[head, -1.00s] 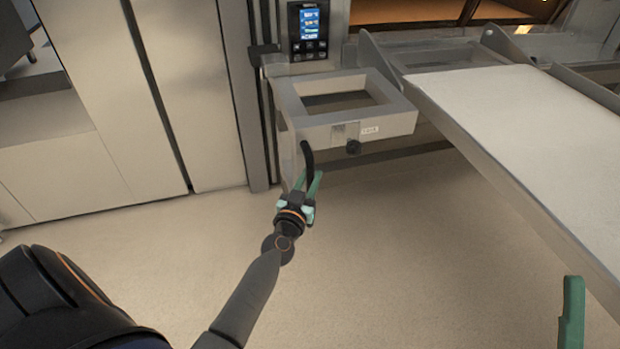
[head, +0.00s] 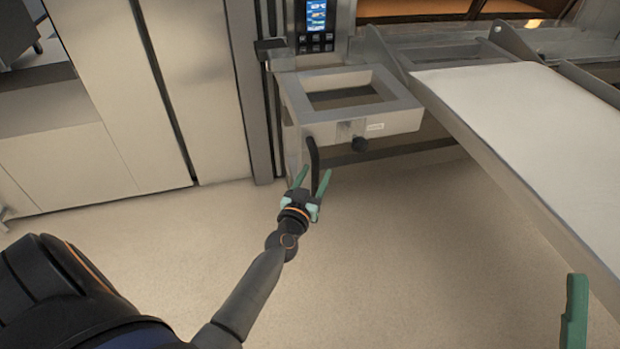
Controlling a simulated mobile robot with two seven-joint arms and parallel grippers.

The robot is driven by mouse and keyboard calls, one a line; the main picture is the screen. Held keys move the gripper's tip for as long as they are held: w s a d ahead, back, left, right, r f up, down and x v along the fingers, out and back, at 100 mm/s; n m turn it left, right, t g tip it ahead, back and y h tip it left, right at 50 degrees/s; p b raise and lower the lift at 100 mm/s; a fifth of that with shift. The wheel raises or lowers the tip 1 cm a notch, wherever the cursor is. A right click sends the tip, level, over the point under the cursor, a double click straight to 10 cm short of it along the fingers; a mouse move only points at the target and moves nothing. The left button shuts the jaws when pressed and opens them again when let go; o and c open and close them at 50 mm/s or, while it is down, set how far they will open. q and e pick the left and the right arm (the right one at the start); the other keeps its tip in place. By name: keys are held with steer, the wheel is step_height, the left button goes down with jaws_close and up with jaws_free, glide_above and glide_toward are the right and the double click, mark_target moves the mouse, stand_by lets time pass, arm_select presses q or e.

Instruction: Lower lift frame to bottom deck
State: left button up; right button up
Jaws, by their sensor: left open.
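The lift frame (head: 400,120) is a pale metal bracket with a rectangular opening, at the upper middle beside the oven column. A dark curved handle (head: 313,155) hangs from its front left corner. One green finger of my right gripper (head: 575,310) shows at the lower right edge; the rest is out of view.
A long loader board (head: 530,110) with a pale surface slopes across the right side, next to the frame. A control panel (head: 316,25) with a lit screen is above the frame. Tall cabinet doors (head: 110,80) stand at left. The floor (head: 400,260) below is clear.

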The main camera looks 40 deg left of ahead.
arm_select(q)
steer(key=p+v, duration=0.3)
steer(key=v, duration=0.9)
steer(key=shift+s, duration=0.2)
arm_select(e)
steer(key=r, duration=0.3)
steer(key=shift+d+r, duration=0.15)
steer(key=shift+d, duration=0.05)
